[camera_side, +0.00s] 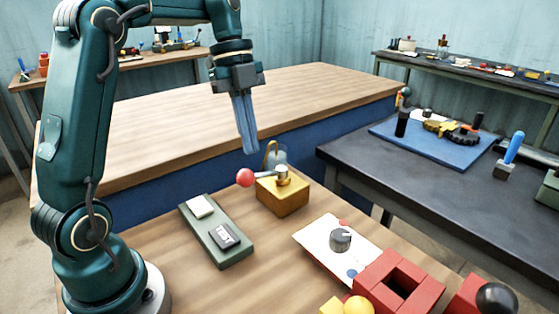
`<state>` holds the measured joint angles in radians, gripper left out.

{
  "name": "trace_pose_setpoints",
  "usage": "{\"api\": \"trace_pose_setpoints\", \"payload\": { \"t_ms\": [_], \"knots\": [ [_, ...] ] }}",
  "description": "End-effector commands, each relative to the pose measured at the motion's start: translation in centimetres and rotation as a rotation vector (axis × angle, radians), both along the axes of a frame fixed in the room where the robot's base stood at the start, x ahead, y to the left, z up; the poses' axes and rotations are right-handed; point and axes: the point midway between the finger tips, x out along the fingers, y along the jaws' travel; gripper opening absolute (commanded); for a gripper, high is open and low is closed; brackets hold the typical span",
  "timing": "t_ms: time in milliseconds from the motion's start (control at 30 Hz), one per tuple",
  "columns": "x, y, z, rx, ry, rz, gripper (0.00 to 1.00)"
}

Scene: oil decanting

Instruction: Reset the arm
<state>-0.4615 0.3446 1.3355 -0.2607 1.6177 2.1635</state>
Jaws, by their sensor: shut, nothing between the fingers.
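My gripper (249,150) points down with its blue-grey fingers together, shut and empty. It hangs in the air at the upper middle of the view, above and a little left of a yellow box (282,197) with a lever. The lever ends in a red ball (245,177). The fingertips appear apart from the box and the lever. A clear rounded thing with a yellow loop (272,153) shows just behind the box, partly hidden.
A green panel (232,257) with a white and a dark switch lies left of the box. A white plate (318,256) with a grey knob lies right. Red blocks (372,288) fill the front right. A long wooden bench (170,130) stands behind; a dark table (400,175) stands right.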

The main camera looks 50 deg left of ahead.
Motion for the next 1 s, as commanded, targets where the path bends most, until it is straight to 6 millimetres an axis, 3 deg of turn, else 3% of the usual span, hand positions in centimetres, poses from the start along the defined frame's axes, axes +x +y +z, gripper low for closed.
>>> {"api": "trace_pose_setpoints", "payload": {
  "t_ms": [200, 400, 700, 1000],
  "knots": [
    [-2.6, -3.9, 3.1, 0.069, -0.094, -0.062, 0.0],
    [-6.5, -6.7, 3.4, 0.14, -0.144, 0.183, 0.0],
    [-11.0, -8.1, 0.7, 0.099, -0.211, 0.8, 0.0],
    [-12.5, -7.5, -2.9, -0.071, -0.178, 1.421, 0.0]
  ]
}}
